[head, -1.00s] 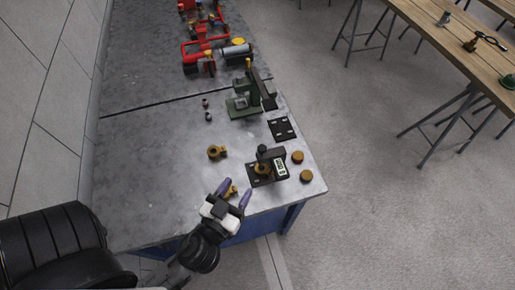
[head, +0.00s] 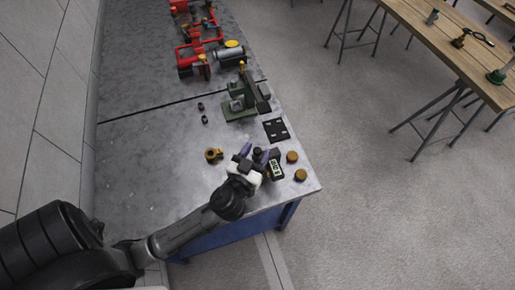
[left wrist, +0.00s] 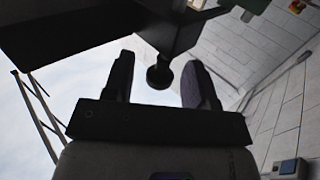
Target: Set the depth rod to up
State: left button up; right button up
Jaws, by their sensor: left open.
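The gauge stand with a lit display (head: 276,168) is on the near right part of the metal bench. A dark round knob (head: 257,153) is at its top; I take it to be the depth rod's end. My left gripper (head: 259,151) is over the stand, with its purple fingers on either side of the knob. In the left wrist view, a dark rod with a round end (left wrist: 159,77) shows between the two spread fingers, with gaps on both sides. The gripper is open. It hides most of the stand's base and brass part. The right gripper is out of view.
A brass fitting (head: 213,155) lies left of the stand, and two brass discs (head: 292,157) lie to its right. A black plate (head: 276,129) and a green machine (head: 239,103) are behind. Red pipework (head: 191,55) is farther back. The bench's left side is clear.

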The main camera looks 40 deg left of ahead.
pick_arm(q)
jog(key=shift+w+a, duration=0.15)
jog(key=shift+w, duration=0.2)
jog(key=shift+c, duration=0.4)
grip_shut()
